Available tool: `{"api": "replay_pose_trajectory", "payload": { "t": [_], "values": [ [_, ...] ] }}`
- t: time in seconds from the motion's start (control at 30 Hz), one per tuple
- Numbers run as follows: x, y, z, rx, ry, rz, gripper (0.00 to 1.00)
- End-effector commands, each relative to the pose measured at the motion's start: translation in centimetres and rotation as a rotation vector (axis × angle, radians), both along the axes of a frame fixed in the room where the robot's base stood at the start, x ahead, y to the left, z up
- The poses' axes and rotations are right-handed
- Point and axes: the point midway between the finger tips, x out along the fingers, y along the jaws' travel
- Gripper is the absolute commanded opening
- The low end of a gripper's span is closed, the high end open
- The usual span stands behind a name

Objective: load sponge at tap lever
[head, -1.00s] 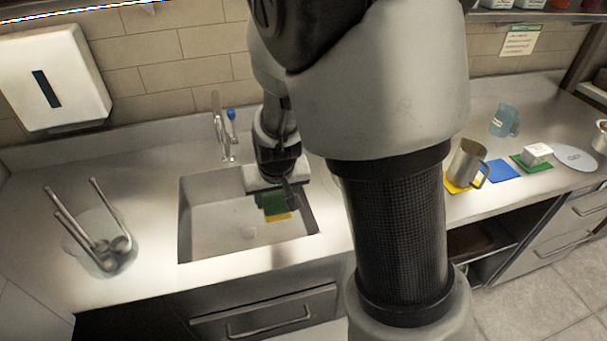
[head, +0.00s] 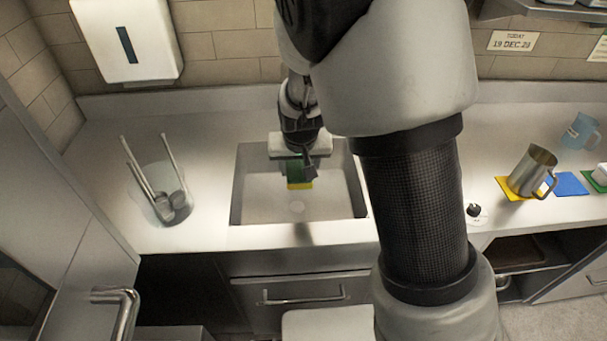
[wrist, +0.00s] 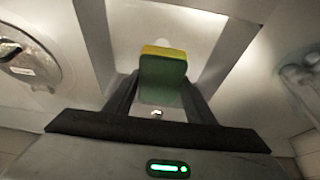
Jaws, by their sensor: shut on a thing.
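My gripper (head: 297,172) is shut on a sponge (head: 299,172), green with a yellow layer along its lower end. The sponge hangs over the sink (head: 238,200) in the head view, apart from its rim. In the wrist view my gripper (wrist: 160,95) has a finger on each side of the sponge (wrist: 162,78). Its green face is toward the camera and the yellow edge is at the top. The tap and its lever do not show in the head view now; my arm covers the area behind the sink.
A clear container with metal utensils (head: 166,190) stands left of the sink. At right are a steel jug (head: 531,171) on a yellow mat, a blue mat (head: 570,184) and a blue jug (head: 579,132). A black knob-like item (head: 474,210) lies nearer.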

Motion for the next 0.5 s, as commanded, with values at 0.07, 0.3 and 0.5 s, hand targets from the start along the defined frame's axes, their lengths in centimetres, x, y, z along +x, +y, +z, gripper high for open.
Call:
{"api": "replay_pose_trajectory", "payload": {
  "t": [0.07,0.3,0.5],
  "values": [
    [0.8,0.2,-0.3,-0.001,0.000,-0.001,0.32],
    [3.1,0.9,-0.7,-0.001,0.000,0.000,0.32],
    [4.9,1.6,-1.1,0.000,0.000,0.001,0.32]
  ]
}}
